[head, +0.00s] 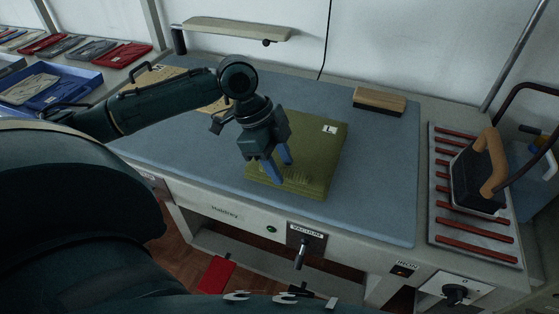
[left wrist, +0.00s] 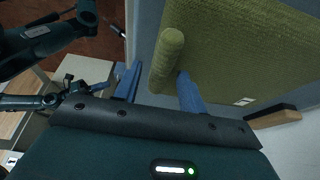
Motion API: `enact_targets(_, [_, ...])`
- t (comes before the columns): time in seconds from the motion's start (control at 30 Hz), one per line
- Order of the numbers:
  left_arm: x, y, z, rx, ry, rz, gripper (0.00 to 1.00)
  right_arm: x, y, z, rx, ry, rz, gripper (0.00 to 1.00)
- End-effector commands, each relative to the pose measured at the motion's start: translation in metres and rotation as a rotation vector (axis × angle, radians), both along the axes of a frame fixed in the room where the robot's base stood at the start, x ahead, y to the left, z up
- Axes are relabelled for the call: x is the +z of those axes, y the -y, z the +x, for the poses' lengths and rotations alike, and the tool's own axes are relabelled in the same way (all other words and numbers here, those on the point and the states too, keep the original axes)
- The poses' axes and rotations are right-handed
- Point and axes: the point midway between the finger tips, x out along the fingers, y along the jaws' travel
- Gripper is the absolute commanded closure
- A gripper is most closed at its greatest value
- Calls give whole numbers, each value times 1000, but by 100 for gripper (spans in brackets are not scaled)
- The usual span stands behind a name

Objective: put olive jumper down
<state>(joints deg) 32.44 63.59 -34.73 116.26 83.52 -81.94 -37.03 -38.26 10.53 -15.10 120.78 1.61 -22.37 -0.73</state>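The olive jumper (head: 318,160) lies folded flat on the blue-grey padded top (head: 385,180) of the station, with a white "L" label at its far right corner. It also fills the upper part of the left wrist view (left wrist: 240,50). My left gripper (head: 280,165) is over the jumper's left front part, its blue fingers pointing down. In the left wrist view the fingers (left wrist: 158,88) stand apart, with a rounded olive fold between them, nearer one finger. I cannot tell whether either finger touches it.
A wooden brush (head: 380,101) lies behind the jumper to the right. An iron (head: 478,175) stands on a rack with red bars at the far right. A blue tray (head: 62,88) and folded garments are at the far left. The padded top right of the jumper is clear.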

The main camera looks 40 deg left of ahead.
Motion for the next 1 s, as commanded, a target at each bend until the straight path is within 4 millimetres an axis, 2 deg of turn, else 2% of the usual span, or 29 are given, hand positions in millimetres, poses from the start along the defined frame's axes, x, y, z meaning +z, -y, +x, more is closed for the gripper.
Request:
enact_targets(0.23, [2, 0, 0, -1, 1, 0, 59, 0, -1, 1, -4, 1, 4, 100])
enact_targets(0.37, [13, -5, 0, 0, 3, 2, 59, 1, -1, 1, -6, 0, 6, 100])
enact_targets(0.8, [94, -37, -8, 2, 4, 1, 59, 2, 2, 0, -11, -5, 1, 100])
enact_targets(1.0, [111, -44, -11, 0, 1, -1, 59, 1, 2, 0, -12, -9, -1, 100])
